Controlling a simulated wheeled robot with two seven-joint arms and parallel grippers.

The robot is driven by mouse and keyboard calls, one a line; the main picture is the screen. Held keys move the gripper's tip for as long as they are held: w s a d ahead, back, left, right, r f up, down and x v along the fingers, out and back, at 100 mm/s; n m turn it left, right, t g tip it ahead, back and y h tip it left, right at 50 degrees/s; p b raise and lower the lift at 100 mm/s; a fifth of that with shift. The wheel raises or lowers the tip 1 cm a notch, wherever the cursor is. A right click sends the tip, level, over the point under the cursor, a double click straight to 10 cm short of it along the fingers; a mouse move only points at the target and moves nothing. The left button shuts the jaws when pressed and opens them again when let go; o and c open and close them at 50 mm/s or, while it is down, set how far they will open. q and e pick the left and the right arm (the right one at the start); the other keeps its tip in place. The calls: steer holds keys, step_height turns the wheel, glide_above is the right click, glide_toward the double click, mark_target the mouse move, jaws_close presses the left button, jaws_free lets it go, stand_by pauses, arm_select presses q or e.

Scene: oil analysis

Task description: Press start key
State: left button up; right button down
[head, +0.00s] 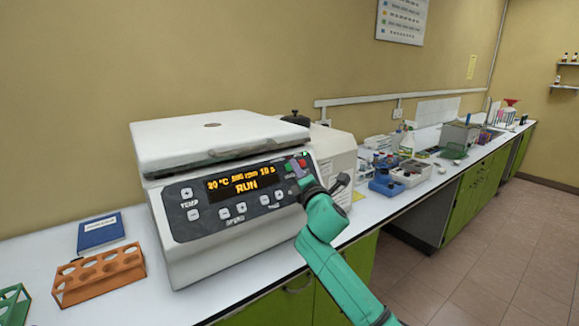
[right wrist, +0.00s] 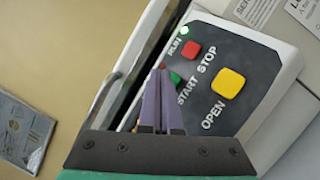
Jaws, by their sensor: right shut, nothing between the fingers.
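The white centrifuge (head: 215,140) stands on the bench with its lid down. Its lit display (head: 244,184) reads RUN, with 20 °C and other figures in orange. In the right wrist view, the green start key (right wrist: 175,78) lies right at the tips of my shut, empty right gripper (right wrist: 163,74), which partly hides it; I cannot tell whether they touch. The red stop key (right wrist: 191,50) and the yellow open key (right wrist: 229,82) are beside it. A green RUN light (right wrist: 184,30) glows. In the head view my right gripper (head: 298,170) is at the panel's right end. My left gripper is not in view.
An orange tube rack (head: 98,272), a blue book (head: 101,232) and a green rack (head: 14,304) lie left of the centrifuge. Another white device (head: 335,150) stands close behind its right side. Blue and white containers stand farther along the bench.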

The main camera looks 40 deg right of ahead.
steer(key=shift+r, duration=0.1)
steer(key=s+p, duration=0.1)
steer(key=s+r+p, duration=0.2)
steer(key=s, duration=0.1)
steer(key=shift+s+r, duration=0.1)
steer(key=shift+r, duration=0.15)
steer(key=shift+f, duration=0.15)
stand_by(0.6)
